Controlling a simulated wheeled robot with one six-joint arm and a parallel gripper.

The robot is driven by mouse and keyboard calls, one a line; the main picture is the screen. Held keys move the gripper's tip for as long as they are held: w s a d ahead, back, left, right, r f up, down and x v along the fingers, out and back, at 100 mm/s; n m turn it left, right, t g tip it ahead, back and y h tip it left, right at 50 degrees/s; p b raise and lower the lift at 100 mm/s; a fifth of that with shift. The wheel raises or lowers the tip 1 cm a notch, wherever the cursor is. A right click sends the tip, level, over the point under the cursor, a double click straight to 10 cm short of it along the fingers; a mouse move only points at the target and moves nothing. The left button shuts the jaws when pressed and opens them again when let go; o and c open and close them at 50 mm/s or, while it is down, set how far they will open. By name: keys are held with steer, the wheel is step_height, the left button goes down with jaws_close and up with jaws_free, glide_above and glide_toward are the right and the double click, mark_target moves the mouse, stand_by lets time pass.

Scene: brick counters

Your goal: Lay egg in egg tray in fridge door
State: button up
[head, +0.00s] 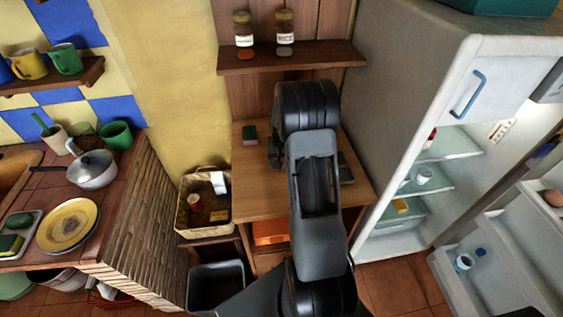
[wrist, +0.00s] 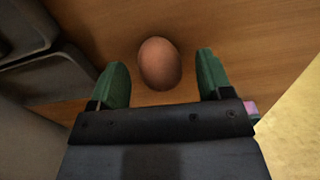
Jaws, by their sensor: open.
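A brown egg (wrist: 160,64) rests on the wooden table in the wrist view. My gripper (wrist: 161,60) is open, with one green finger on each side of the egg and visible gaps between. In the head view my arm hides this egg and the gripper's fingers. The fridge (head: 440,170) stands open at the right, with its door (head: 500,260) swung out. Another brown egg (head: 553,198) shows high in the door at the right edge. The egg tray itself cannot be made out clearly.
The wooden table (head: 262,180) holds a sponge (head: 250,134) and a dark object (head: 345,168). A shelf (head: 290,61) with two jars is above it. A basket (head: 203,203) and a dark bin (head: 216,286) stand left. The door's lower shelf holds a cup (head: 463,262).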

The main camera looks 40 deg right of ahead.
steer(key=shift+f, duration=0.3)
steer(key=c, duration=0.7)
steer(key=shift+c, duration=0.3)
steer(key=shift+r, duration=0.15)
